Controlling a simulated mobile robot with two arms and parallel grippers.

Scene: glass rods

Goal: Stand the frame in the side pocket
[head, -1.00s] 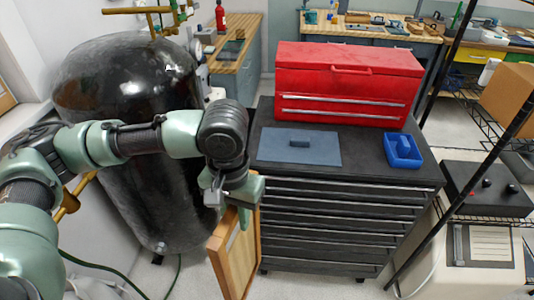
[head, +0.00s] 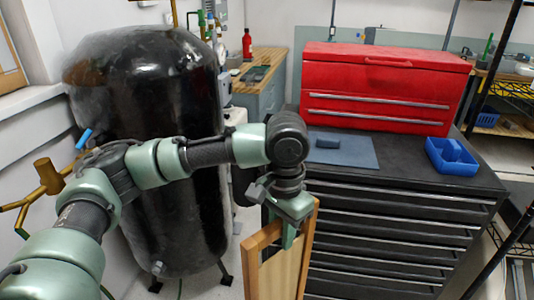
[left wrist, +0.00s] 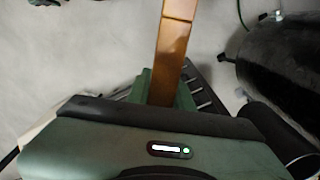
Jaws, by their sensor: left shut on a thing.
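A light wooden frame (head: 266,240) hangs upright, edge up, from my left gripper (head: 291,232), which is shut on its top edge. In the head view it is in front of the left part of the black drawer cabinet (head: 400,228), and its lower end runs out of the picture. In the left wrist view the narrow wooden edge of the frame (left wrist: 174,45) runs up from between the fingers of the left gripper (left wrist: 165,92). I cannot make out a side pocket in either view; the cabinet's left side is largely behind my arm. My right gripper is not in view.
A large black tank (head: 135,75) stands left, close behind my arm. A dark rack post (head: 492,75) stands right.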

